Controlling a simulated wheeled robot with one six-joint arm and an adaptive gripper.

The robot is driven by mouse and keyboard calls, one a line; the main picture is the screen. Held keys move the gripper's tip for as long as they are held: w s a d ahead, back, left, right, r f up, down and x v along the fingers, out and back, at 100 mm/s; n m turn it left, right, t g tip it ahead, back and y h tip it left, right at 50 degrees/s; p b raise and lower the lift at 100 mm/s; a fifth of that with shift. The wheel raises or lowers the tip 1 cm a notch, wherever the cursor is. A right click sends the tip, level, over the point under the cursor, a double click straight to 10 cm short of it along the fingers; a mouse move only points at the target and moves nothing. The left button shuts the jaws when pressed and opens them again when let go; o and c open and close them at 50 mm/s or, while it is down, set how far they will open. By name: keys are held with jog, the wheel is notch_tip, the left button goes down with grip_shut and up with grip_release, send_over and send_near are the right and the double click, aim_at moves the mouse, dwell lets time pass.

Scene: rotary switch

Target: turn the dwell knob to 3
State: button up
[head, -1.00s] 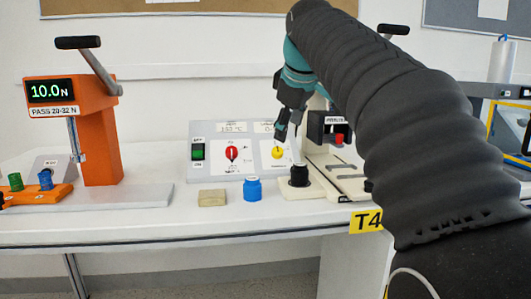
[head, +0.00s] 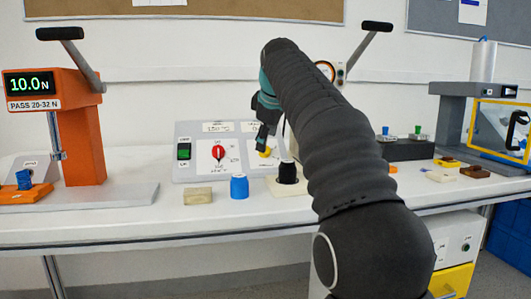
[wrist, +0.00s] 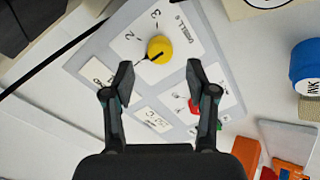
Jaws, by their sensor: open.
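The sloping light grey control panel (head: 196,129) stands on the bench in the head view. Its yellow dwell knob (wrist: 161,48) shows in the wrist view, on a white plate with the marks 2 and 3. A dark pointer line runs from the knob to the lower left, away from the 3. In the head view the yellow knob (head: 265,152) is partly hidden by my gripper (head: 262,139). My gripper is open in the wrist view (wrist: 159,76), its fingers apart and empty. The knob lies beyond the fingertips, near the midline between them; I see no contact.
A red knob (head: 218,152) and a green switch (head: 184,151) are on the same panel. A tan block (head: 198,196), a blue-capped item (head: 239,187) and a black-capped item (head: 287,172) stand in front. An orange tester (head: 82,140) stands left.

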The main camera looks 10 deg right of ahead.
jog(key=shift+b+x, duration=0.4)
jog(key=shift+x, duration=1.7)
grip_shut()
